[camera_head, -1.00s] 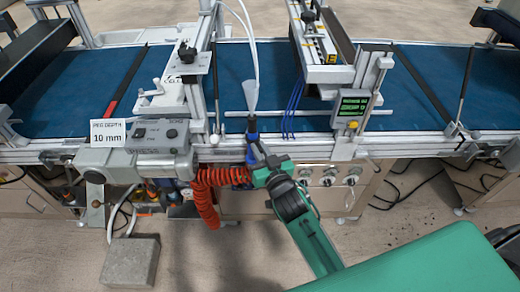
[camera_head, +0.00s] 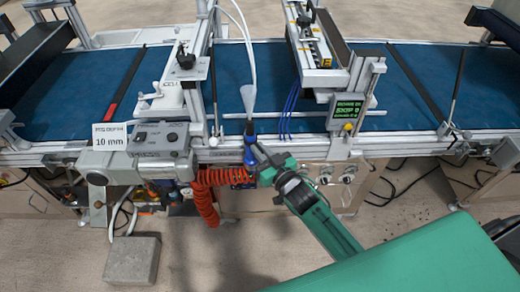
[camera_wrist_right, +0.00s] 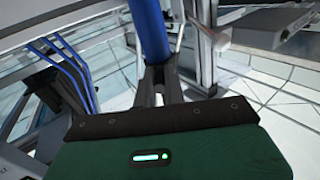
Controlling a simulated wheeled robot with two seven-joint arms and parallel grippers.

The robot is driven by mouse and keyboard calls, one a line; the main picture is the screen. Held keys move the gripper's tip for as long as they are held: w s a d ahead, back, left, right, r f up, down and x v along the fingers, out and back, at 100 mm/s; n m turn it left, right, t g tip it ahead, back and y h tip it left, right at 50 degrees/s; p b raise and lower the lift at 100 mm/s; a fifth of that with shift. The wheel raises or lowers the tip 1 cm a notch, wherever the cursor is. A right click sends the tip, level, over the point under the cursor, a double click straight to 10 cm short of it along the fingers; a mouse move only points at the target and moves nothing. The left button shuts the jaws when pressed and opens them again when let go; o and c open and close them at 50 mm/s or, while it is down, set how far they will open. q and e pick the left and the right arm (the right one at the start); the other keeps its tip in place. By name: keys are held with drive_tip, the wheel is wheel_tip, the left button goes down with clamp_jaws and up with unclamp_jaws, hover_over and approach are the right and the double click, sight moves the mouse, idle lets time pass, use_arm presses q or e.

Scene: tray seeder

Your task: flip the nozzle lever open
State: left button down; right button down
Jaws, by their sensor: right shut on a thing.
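My right gripper (camera_head: 254,160) is shut on a slim blue handle (camera_head: 249,134) at the front edge of the conveyor. A pale grey cone (camera_head: 248,98) tops the handle, with white tubes rising from it. In the right wrist view the blue handle (camera_wrist_right: 152,32) stands upright between the fingers of the right gripper (camera_wrist_right: 160,84). I cannot make out a separate nozzle lever; the gripper and handle hide part of this spot. My left gripper is not in view.
The blue conveyor belt (camera_head: 405,108) runs across behind the gripper. An orange coiled hose (camera_head: 204,197) hangs close to its left. A green-lit display (camera_head: 348,112) stands to the right on the frame.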

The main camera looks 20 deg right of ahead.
drive_tip(key=c, duration=1.5)
unclamp_jaws()
